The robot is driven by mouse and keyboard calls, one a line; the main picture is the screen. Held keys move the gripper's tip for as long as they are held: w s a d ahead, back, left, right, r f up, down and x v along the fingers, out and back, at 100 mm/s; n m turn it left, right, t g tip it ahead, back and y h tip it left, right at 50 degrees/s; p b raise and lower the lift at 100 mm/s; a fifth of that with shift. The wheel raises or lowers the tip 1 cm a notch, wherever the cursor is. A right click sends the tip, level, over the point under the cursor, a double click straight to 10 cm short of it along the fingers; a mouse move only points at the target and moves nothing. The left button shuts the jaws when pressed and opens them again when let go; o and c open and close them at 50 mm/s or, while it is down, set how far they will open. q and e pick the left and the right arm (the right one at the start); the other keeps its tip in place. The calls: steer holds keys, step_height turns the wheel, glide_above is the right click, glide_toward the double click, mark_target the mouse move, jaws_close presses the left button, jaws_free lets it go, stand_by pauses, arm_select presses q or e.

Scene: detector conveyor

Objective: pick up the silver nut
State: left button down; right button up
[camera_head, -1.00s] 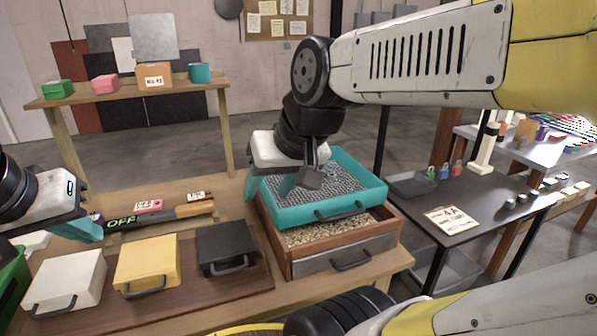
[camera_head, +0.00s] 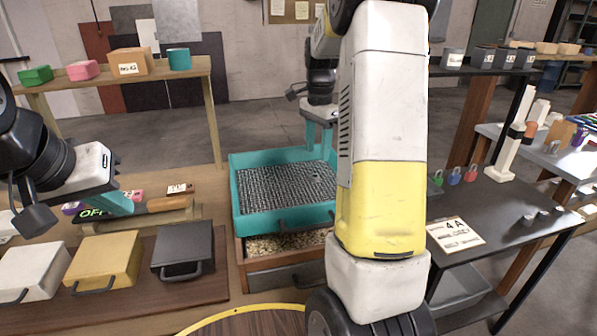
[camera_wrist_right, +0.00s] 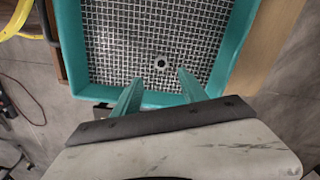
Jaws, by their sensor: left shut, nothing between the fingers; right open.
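The silver nut (camera_wrist_right: 160,63) lies on the wire mesh of the teal sieve tray (camera_wrist_right: 70,45), seen in the right wrist view. In the head view a small speck on the mesh looks like the same nut (camera_head: 317,177). My right gripper (camera_wrist_right: 158,80) is open and empty, its teal fingers pointing toward the nut from either side, with the tips apart from it in the picture. In the head view my right gripper (camera_head: 320,138) is above the back right of the tray (camera_head: 258,221). My left gripper (camera_head: 122,206) is shut and empty at the left.
Under the tray stands a wooden drawer box (camera_head: 285,277) with granular filling. White, yellow (camera_head: 105,262) and black (camera_head: 182,250) boxes stand on the left bench.

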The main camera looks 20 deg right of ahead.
mark_target(315, 176)
steer(key=shift+w+d+f, duration=0.1)
steer(key=shift+d+f, duration=0.05)
steer(key=shift+f, duration=0.25)
steer(key=f, duration=0.7)
steer(key=shift+w+a+f, duration=0.1)
steer(key=shift+a+f, duration=0.1)
steer(key=shift+a, duration=0.05)
jaws_close()
